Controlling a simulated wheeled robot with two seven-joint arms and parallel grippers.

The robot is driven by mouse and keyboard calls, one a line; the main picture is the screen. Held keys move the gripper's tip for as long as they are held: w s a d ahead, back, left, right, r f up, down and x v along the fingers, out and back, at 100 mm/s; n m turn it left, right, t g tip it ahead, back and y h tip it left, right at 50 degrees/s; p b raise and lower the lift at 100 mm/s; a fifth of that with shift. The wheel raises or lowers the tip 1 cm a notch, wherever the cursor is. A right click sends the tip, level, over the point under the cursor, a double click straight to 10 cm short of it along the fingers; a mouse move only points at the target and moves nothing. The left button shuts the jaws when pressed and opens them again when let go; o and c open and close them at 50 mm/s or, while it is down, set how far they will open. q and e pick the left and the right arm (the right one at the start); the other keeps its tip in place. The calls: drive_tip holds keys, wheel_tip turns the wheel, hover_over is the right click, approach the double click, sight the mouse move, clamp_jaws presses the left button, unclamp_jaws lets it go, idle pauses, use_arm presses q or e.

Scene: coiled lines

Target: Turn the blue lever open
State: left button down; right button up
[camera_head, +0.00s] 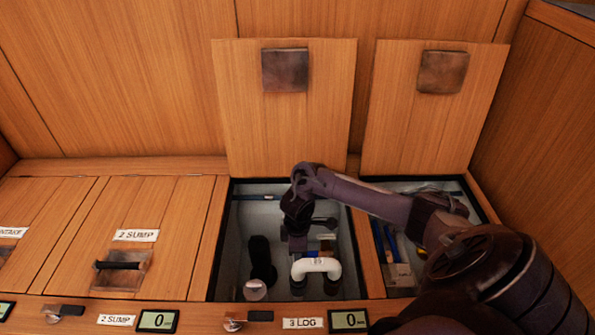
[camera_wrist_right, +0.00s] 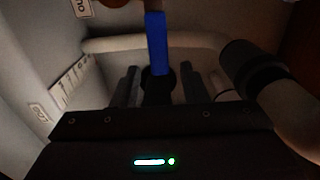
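The blue lever (camera_wrist_right: 157,45) stands upright in the right wrist view, rising from a dark round hub (camera_wrist_right: 158,78). My right gripper (camera_wrist_right: 158,88) is open, with one finger on each side of the hub and lever base; the fingers look apart from the lever. In the head view my right gripper (camera_head: 298,243) points down into the open compartment labelled 3 LOG. A small blue patch (camera_head: 312,254) beside it, above the white pipe (camera_head: 316,266), may be the lever. The arm and gripper hide much there. My left gripper is not in view.
The compartment has pale walls and a dark upright fitting (camera_head: 260,262) on its left. Its wooden lid (camera_head: 290,125) stands open behind. A second open compartment (camera_head: 397,275) lies to the right under my arm. The 2 SUMP lid (camera_head: 165,210) is closed.

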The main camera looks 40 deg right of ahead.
clamp_jaws()
drive_tip(key=shift+r, duration=0.1)
idle(0.3)
